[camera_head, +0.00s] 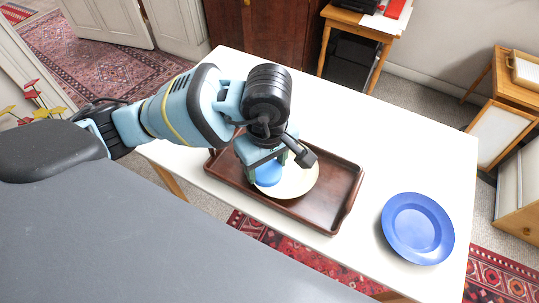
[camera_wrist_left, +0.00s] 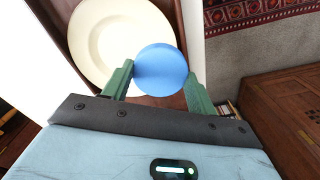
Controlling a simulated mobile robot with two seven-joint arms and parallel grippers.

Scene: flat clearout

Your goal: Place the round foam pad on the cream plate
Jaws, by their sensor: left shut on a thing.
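The round foam pad (camera_head: 267,176) is blue and sits between the fingers of my left gripper (camera_head: 264,164). In the left wrist view the pad (camera_wrist_left: 160,66) is gripped between the two green fingers, which are shut on it. The cream plate (camera_head: 303,182) lies on a brown wooden tray (camera_head: 340,200). In the left wrist view the cream plate (camera_wrist_left: 108,38) is behind the pad, which overlaps its rim. I cannot tell the height of the pad above the plate. The gripper hides part of the plate in the head view. My right gripper is not in view.
The tray stands on a white table (camera_head: 390,140). A blue plate (camera_head: 418,228) lies on the table to the right of the tray. The table is clear between and behind them. A small wooden desk (camera_head: 357,24) stands beyond the far edge.

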